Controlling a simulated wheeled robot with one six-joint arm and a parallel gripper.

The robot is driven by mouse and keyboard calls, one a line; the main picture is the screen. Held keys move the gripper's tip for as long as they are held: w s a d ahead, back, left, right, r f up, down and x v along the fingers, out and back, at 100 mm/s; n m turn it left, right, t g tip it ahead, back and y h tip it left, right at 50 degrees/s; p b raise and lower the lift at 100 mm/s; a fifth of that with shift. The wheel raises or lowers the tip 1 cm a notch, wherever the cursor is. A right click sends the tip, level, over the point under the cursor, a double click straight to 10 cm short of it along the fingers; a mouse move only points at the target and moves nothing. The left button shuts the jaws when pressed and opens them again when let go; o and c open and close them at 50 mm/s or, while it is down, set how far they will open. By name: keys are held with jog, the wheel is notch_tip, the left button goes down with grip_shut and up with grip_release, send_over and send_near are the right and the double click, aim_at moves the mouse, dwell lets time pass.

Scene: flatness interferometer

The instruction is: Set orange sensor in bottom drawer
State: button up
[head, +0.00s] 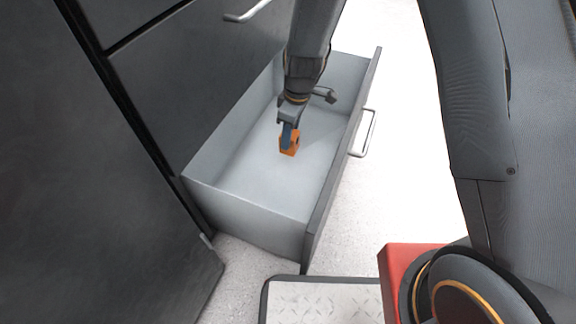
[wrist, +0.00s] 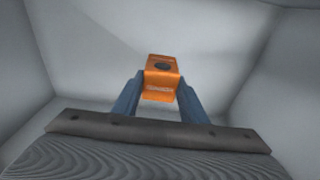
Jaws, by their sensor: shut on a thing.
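The orange sensor (head: 289,147) is a small block with a dark round spot. My gripper (head: 288,135) is shut on it, with blue fingers on both sides of it. In the wrist view the sensor (wrist: 161,78) sits between the two fingertips (wrist: 160,92). The bottom drawer (head: 250,217) is pulled open, and the gripper and sensor are inside its walls. The sensor is low over the drawer floor; I cannot tell whether it touches it. In the wrist view grey drawer walls (wrist: 270,60) surround the sensor.
The drawer front has a pale bar handle (head: 363,133). The dark cabinet (head: 190,75) rises on the left, with another handle (head: 247,11) above. The drawer floor around the sensor looks bare. Light floor (head: 400,180) is open to the right of the drawer.

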jog(key=shift+w+f+b, duration=0.2)
jog(key=shift+f+b, duration=0.35)
jog(key=shift+f, duration=0.3)
jog(key=b, duration=0.5)
send_over(290, 170)
notch_tip(290, 170, down, 10)
jog(key=shift+r, duration=0.15)
jog(key=shift+b, duration=0.3)
jog(key=o, duration=1.2)
